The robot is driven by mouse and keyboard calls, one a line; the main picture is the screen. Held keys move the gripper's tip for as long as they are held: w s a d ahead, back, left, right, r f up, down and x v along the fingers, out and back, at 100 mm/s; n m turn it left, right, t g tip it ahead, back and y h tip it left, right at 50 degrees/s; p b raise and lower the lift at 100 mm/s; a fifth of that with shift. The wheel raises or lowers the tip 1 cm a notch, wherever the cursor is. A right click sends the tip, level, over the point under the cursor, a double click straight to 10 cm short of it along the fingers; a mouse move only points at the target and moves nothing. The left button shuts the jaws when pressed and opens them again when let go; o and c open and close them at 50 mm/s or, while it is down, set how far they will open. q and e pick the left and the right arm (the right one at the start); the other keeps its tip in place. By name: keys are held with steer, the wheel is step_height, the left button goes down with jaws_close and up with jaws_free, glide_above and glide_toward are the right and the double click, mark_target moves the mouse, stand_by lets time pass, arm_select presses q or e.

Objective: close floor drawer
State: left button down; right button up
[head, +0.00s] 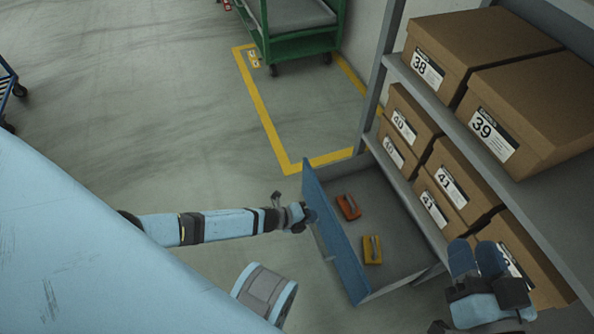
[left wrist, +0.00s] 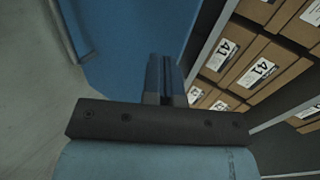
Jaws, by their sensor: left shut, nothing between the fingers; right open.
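The floor drawer (head: 391,222) is pulled out from under the shelf unit, with its blue front (head: 334,236) facing my left arm. An orange item (head: 348,206) and a yellow item (head: 372,250) lie inside it. My left gripper (head: 310,214) is shut and empty at the drawer's blue front, near its upper edge. In the left wrist view the shut fingers (left wrist: 166,76) point at the blue front (left wrist: 125,45); I cannot tell whether they touch it. My right gripper (head: 477,258) is open and empty, in front of the boxes at the lower right.
Shoe boxes (head: 483,130) stand on the shelf unit (head: 450,112) above the drawer. A green cart (head: 300,42) stands inside a yellow floor marking (head: 267,122) at the back. The floor left of the drawer is clear. A blue cart (head: 8,90) shows at the left edge.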

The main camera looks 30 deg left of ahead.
mark_target(328, 212)
arm_select(q)
steer(key=shift+w+d+b, duration=0.2)
steer(key=shift+w+d, duration=0.4)
steer(key=shift+w, duration=0.2)
steer(key=shift+w+d+b, duration=0.2)
steer(key=shift+w+d, duration=0.4)
steer(key=shift+w, duration=0.15)
arm_select(e)
steer(key=shift+a+f+g, duration=0.1)
steer(key=shift+f+g, duration=0.3)
steer(key=shift+f, duration=0.55)
